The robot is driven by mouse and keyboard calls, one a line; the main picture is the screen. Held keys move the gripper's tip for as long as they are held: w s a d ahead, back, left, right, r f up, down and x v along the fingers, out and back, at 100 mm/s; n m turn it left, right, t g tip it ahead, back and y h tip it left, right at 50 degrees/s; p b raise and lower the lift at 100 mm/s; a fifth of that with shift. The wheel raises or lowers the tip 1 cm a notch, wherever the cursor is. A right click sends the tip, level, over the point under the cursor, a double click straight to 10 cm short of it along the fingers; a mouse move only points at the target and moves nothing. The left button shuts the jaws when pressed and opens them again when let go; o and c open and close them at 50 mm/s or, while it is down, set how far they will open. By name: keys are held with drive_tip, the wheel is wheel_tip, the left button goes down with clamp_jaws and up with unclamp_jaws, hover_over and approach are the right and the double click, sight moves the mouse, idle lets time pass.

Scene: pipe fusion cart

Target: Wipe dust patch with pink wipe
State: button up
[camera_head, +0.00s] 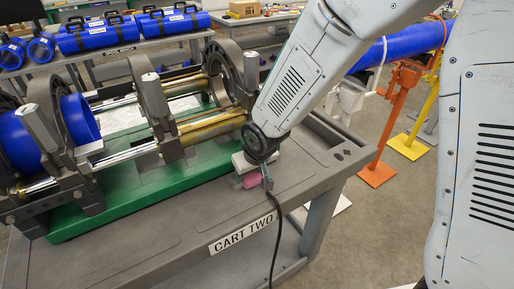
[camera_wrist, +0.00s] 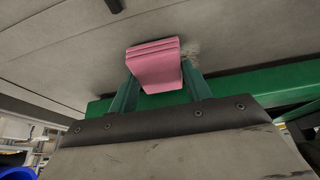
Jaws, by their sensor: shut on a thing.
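The pink wipe (camera_wrist: 155,66) is a folded pad held between the two green fingers of my gripper (camera_wrist: 158,88) in the wrist view. In the head view the pink wipe (camera_head: 252,180) shows just below my gripper (camera_head: 250,168), low over the grey top of the cart (camera_head: 150,245). I cannot tell for sure whether the wipe touches the cart top. A faint brownish, speckled dust patch (camera_wrist: 192,50) shows right beside the wipe in the wrist view, partly hidden by it. In the head view the dust patch is not visible behind my arm and gripper.
The green base (camera_head: 130,190) of the pipe fusion machine lies just left of my gripper, with metal clamps and a blue pipe (camera_head: 85,120). A black cable (camera_head: 276,235) hangs over the cart's front edge. An orange stand (camera_head: 385,130) holds a blue pipe at right.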

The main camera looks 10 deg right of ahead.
drive_tip(key=shift+s+a+r, duration=0.1)
drive_tip(key=shift+a+r, duration=0.1)
drive_tip(key=shift+r, duration=3.5)
